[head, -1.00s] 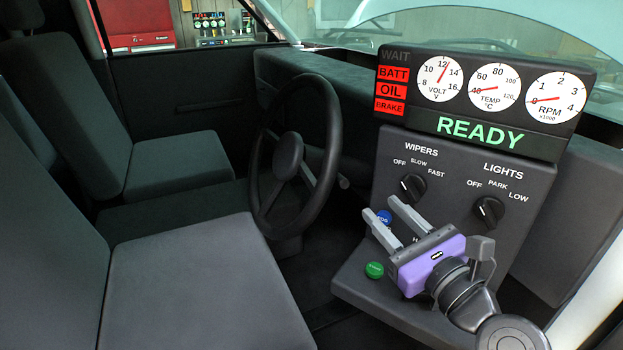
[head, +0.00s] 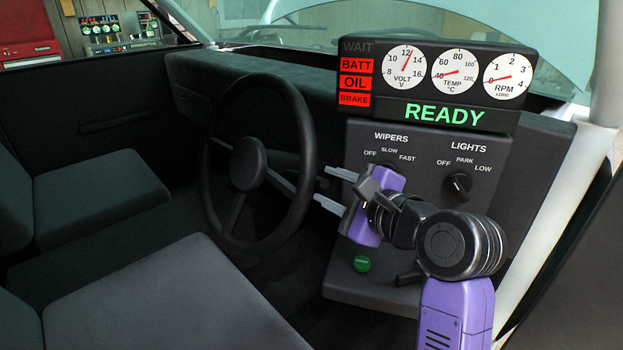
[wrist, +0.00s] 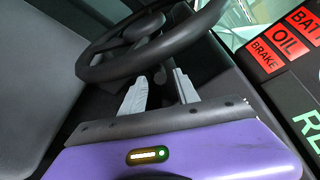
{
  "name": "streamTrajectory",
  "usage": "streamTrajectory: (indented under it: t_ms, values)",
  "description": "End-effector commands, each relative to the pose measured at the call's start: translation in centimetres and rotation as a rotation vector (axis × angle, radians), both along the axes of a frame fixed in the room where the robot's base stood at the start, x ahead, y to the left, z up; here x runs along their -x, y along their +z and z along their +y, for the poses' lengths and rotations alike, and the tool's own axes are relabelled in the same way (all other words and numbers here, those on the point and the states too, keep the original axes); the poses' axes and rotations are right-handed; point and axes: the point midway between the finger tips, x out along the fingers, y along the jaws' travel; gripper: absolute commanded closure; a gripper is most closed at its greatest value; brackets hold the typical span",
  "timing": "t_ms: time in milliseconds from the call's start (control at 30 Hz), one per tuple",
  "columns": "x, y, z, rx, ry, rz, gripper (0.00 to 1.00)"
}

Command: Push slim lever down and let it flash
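The slim lever is a dark stalk (wrist: 160,76) on the right side of the steering column, behind the wheel. In the wrist view its end shows just beyond my fingertips, roughly between them; contact cannot be told. In the head view it is small and dark near my fingertips. My gripper (head: 322,184) points left toward the steering wheel (head: 248,165), with its two grey fingers apart and nothing visible held. It also shows in the wrist view (wrist: 157,77), with the wheel rim close ahead.
The gauge panel (head: 430,82) reads READY, with BATT, OIL and BRAKE lit red. Below are the wiper and lights knobs (head: 458,186); my gripper partly covers the wiper knob. A green button (head: 361,263) sits on the lower console. Seats (head: 180,300) fill the left.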

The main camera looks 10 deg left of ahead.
Motion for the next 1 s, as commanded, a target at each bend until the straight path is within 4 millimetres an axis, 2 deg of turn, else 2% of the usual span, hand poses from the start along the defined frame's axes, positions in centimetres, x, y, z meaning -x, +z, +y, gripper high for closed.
streamTrajectory:
  t_ms: [100, 300, 667, 867, 1000]
  values:
    - [-1.4, -0.3, 1.3, -0.001, 0.003, 0.001, 0.63]
    - [-3.0, -0.8, 2.7, -0.002, 0.002, 0.001, 0.63]
    - [-3.4, -1.0, 3.1, -0.002, 0.001, -0.001, 0.63]
    - [-3.4, -1.0, 3.1, -0.002, 0.001, 0.0, 1.0]
    - [-3.4, -1.0, 3.1, -0.002, 0.002, 0.0, 1.0]
